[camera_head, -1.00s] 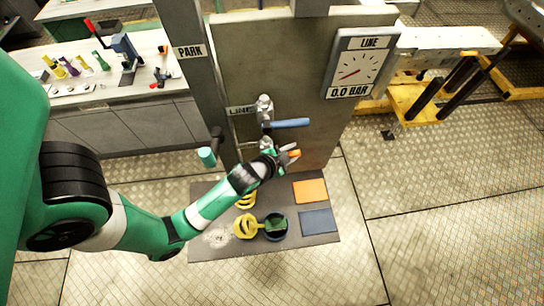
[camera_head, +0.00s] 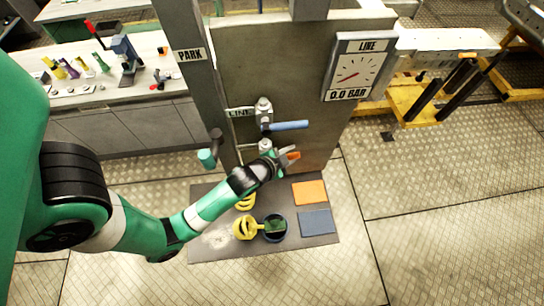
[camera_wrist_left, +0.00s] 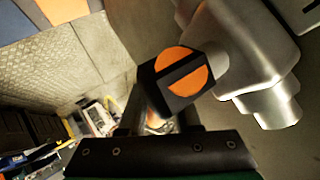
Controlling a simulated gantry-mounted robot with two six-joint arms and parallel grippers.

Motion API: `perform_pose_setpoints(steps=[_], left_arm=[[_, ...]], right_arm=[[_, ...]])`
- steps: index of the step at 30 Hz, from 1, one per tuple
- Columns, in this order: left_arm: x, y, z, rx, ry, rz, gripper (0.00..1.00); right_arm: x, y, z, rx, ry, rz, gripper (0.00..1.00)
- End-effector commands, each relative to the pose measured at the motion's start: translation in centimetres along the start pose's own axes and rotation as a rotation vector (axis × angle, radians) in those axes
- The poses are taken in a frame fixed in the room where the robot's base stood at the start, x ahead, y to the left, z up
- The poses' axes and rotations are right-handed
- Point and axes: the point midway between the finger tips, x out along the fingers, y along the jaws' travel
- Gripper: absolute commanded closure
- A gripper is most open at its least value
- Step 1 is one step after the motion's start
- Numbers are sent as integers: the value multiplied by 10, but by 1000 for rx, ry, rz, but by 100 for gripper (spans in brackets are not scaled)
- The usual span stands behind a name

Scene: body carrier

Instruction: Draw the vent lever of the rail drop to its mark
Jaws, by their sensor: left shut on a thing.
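The vent lever (camera_head: 294,156) is a short orange handle on the lower valve (camera_head: 265,146) of the upright panel. My left gripper (camera_head: 285,157) is shut on it, and the fingers hide much of the lever. In the left wrist view, a little orange (camera_wrist_left: 154,122) shows between the fingers. Beyond them is a black block (camera_wrist_left: 180,75) with an orange round face split by a black bar, beside the silver valve body (camera_wrist_left: 245,55). The upper valve has a blue lever (camera_head: 289,125) pointing right. I cannot make out the mark. My right gripper is not in view.
The dial (camera_head: 357,68) reads 0.0 BAR. A grey post (camera_head: 188,75) marked PARK and a teal-ended handle (camera_head: 207,158) stand left of the valves. Below lies a dark mat (camera_head: 210,245) with yellow rings, a dark blue cup, an orange pad and a blue pad.

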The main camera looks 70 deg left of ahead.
Motion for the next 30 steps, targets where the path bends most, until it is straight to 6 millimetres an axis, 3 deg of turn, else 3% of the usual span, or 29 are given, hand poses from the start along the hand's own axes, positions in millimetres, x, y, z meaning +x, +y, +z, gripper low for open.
perform_pose_setpoints(steps=[1, 28, 29, 30], left_arm=[[1, 5, 8, -3, -21, 14, 100], [-3, -2, -5, -2, -7, 8, 100], [-2, -3, -5, -2, -7, 8, 69], [-2, -2, -5, -2, -6, 8, 61]], right_arm=[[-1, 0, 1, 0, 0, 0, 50], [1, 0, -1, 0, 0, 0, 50], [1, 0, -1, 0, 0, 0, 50], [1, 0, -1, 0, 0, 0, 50]])
